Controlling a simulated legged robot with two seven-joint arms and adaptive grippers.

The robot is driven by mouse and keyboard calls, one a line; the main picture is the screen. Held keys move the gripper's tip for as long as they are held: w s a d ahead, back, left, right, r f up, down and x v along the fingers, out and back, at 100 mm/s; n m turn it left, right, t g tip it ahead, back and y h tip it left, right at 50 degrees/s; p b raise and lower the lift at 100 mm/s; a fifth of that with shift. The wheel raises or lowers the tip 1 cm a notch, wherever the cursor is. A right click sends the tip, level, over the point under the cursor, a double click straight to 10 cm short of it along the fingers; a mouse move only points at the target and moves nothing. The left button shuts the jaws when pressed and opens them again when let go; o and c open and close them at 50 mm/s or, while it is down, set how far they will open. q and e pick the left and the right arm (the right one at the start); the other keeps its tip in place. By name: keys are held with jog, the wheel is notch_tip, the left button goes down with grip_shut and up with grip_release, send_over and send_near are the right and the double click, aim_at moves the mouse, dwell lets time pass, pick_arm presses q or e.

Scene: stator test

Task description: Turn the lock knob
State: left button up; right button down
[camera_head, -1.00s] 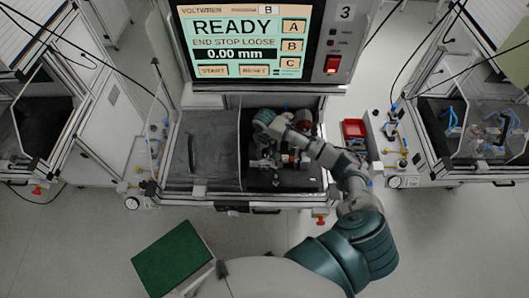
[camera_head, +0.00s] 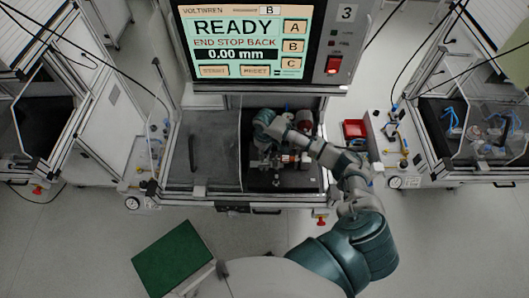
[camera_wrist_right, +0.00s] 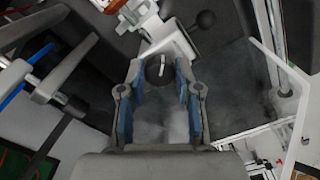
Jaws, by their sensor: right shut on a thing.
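The lock knob (camera_wrist_right: 160,70) is a round black knob with a white line, which stands nearly upright in the right wrist view. My right gripper (camera_wrist_right: 157,76) has its blue-padded fingers on both sides of the knob and is shut on it. In the head view my right gripper (camera_head: 263,155) reaches down into the right half of the test cell, and the knob is hidden there. The screen (camera_head: 248,42) reads READY, END STOP BACK and 0.00 mm. My left gripper is not in view.
A black ball-ended lever (camera_wrist_right: 205,19) stands just beyond the knob. The test cell's frame (camera_head: 190,201) surrounds the work area, with a clear cover (camera_head: 205,150) on its left half.

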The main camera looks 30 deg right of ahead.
jog(key=shift+w+d+r, duration=0.15)
jog(key=shift+w+r, duration=0.1)
jog(key=c, duration=0.8)
grip_release()
jog(key=shift+f, duration=0.2)
jog(key=shift+d, duration=0.1)
jog(key=shift+r, duration=0.4)
notch_tip(320, 180, up, 11)
